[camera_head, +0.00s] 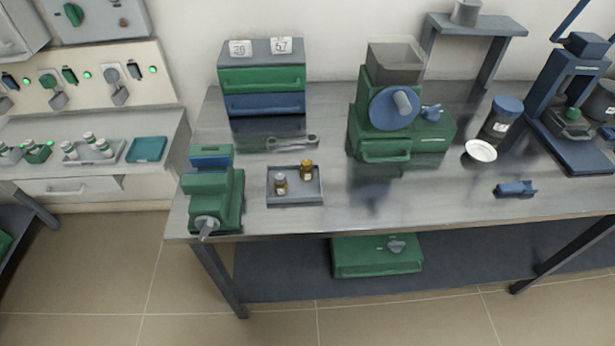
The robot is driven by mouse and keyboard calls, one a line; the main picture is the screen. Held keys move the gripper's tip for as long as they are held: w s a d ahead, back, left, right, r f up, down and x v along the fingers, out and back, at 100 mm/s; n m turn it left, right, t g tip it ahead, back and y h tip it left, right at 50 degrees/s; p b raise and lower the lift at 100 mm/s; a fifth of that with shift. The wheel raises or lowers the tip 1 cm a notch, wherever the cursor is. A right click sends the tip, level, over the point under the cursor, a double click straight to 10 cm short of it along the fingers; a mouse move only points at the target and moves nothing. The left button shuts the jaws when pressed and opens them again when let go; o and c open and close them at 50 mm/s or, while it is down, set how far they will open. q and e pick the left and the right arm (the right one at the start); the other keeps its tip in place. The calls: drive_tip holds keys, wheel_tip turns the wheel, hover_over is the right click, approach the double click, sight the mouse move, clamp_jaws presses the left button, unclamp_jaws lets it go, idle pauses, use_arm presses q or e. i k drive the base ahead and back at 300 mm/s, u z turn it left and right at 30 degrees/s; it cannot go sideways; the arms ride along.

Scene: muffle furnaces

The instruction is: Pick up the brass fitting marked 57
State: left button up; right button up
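Two small brass-coloured pieces stand in a shallow grey tray on the metal workbench. The front-left piece (281,184) has a greyish top and a pale label. The back-right piece (306,170) is a darker brass with a pale mark low on its front. The marks on both are too small to read, so I cannot tell which is 57. The tray (296,204) lies right of the green vise. Neither of my grippers is in view.
A green-and-blue drawer box (262,79) with two numbered cards on top stands behind the tray. A wrench (291,141) lies between them. The vise (211,195) is left, and a green machine (388,115) is right. Bare bench lies right of the tray.

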sight(279, 190)
drive_tip(key=u, duration=0.4)
drive_tip(key=k, duration=0.45)
drive_tip(key=u, duration=0.8)
drive_tip(key=i, duration=1.05)
drive_tip(key=z, duration=0.7)
